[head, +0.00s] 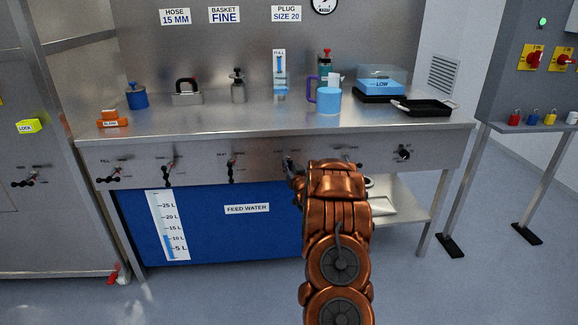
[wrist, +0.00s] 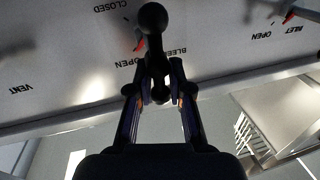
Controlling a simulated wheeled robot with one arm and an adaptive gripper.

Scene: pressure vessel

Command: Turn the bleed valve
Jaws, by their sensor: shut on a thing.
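The bleed valve (wrist: 152,50) shows in the wrist view as a black lever with a round ball knob, on a steel panel lettered BLEED, OPEN and CLOSED, seen upside down. My gripper (wrist: 160,92) has its two fingers on either side of the lever and is shut on it. The ball knob sticks out beyond the fingertips. In the head view, the bleed valve (head: 289,163) is on the bench's front panel, just left of my copper-coloured arm. My arm hides most of the gripper there. The exact lever angle is hard to tell.
Other valve levers sit on the panel to the left (head: 232,168), and a black knob (head: 404,153) to the right. A blue feed water tank (head: 240,235) is below. The benchtop holds a blue mug (head: 328,101) and a black tray (head: 428,108).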

